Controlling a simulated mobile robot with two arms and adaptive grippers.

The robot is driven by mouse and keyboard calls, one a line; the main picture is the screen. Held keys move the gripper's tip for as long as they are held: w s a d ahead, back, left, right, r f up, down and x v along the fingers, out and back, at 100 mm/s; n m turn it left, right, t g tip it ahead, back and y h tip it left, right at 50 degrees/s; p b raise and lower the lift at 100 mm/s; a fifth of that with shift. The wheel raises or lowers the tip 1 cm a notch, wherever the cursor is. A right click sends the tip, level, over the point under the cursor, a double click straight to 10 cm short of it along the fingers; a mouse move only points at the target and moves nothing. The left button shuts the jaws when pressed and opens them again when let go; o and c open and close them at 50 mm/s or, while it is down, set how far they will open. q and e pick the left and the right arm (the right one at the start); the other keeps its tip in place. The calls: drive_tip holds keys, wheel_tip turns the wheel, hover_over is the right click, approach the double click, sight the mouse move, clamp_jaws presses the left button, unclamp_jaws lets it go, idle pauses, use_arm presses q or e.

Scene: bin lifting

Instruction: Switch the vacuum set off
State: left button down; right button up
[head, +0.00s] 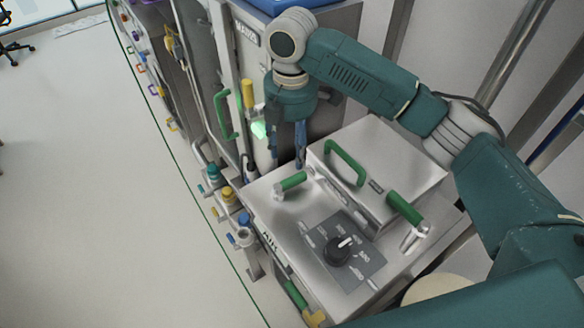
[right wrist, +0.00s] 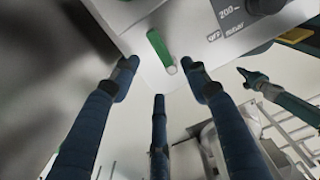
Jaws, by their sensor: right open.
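The vacuum set is taken to be the steel machine (head: 290,228) in the head view, with a lidded box on top. Its black rotary knob (head: 337,250) has a white pointer mark and sits on a dark labelled panel (head: 367,262). Part of a dark knob (right wrist: 262,5) shows at the top right edge of the right wrist view. My right gripper (head: 288,158) points down above the machine's back left corner, apart from the knob. Its fingers (right wrist: 160,75) are spread and empty in the wrist view, near a green handle (right wrist: 159,45).
Green handles (head: 345,162) (head: 405,208) (head: 292,181) stand up around the lid and top. Valves with coloured caps (head: 228,195) line the left side. A tall steel unit stands behind my right gripper. Open floor (head: 110,200) lies at the left.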

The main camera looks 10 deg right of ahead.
sight(292, 176)
drive_tip(key=f, duration=0.3)
drive_tip(key=f+p, duration=0.1)
drive_tip(key=f, duration=0.2)
drive_tip(key=f+p, duration=0.1)
drive_tip(key=f, duration=0.2)
drive_tip(key=shift+w+d, duration=0.15)
drive_tip(key=shift+d, duration=0.1)
use_arm(q)
drive_tip(key=shift+s+d+r, duration=0.1)
drive_tip(key=shift+s+r, duration=0.15)
drive_tip(key=shift+r, duration=0.7)
use_arm(e)
drive_tip(key=shift+f, duration=0.45)
drive_tip(key=shift+c, duration=0.3)
clamp_jaws()
